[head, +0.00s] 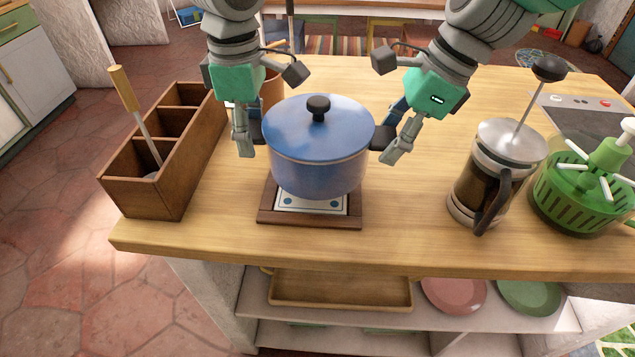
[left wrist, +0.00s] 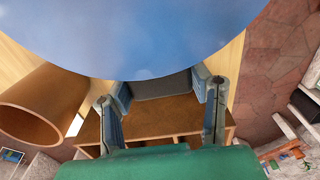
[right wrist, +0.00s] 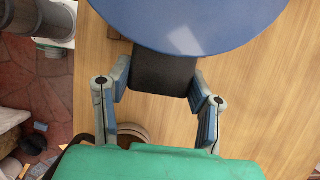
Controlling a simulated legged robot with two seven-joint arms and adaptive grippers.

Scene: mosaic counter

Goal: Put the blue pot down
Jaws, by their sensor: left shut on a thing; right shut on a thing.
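The blue pot (head: 318,160) with its lid and black knob is upright over a tile trivet with a wooden frame (head: 310,217). Whether its base touches the trivet or hangs just above it, I cannot tell. My left gripper (head: 252,137) is shut on the pot's left black handle, which shows between the fingers in the left wrist view (left wrist: 160,86). My right gripper (head: 385,143) is shut on the right black handle, seen between the fingers in the right wrist view (right wrist: 163,77). The pot hides the trivet's back part.
A wooden compartment box (head: 150,190) holding a utensil stands left. A terracotta cylinder (head: 272,90) is behind the pot. A French press (head: 487,180) and a green salad spinner (head: 585,190) stand right. The wooden counter (head: 400,220) is clear between trivet and press.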

